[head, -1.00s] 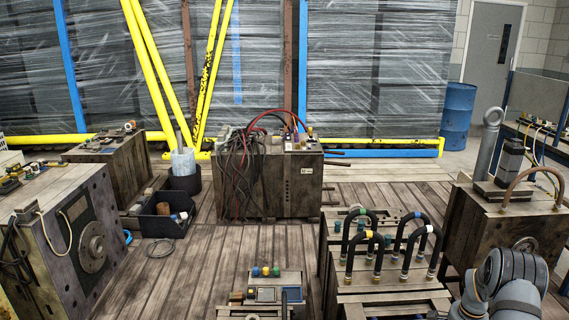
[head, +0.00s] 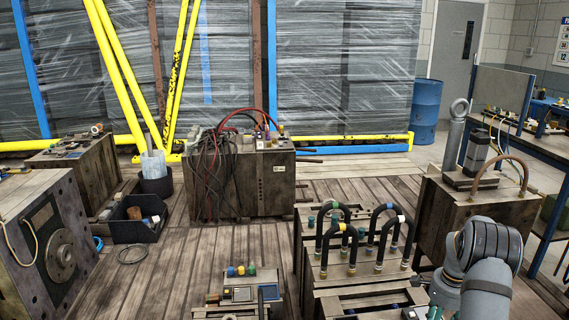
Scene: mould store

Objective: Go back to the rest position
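My arm shows at the lower right of the head view, as grey rounded links in front of the mould on the right. The end of the arm and my gripper are not in view, so I cannot see whether it holds anything. No task object is named. The nearest things to the arm are the mould block with black looped hoses (head: 352,248) to its left and the wooden-looking mould with a brown hose (head: 452,215) behind it.
A mould with red and black cables (head: 262,185) stands mid-floor. A black bin (head: 136,228) and a bucket (head: 156,185) stand left of it. A large mould (head: 40,250) is at far left. A blue drum (head: 425,103) stands near the door. The plank floor (head: 200,255) between is partly clear.

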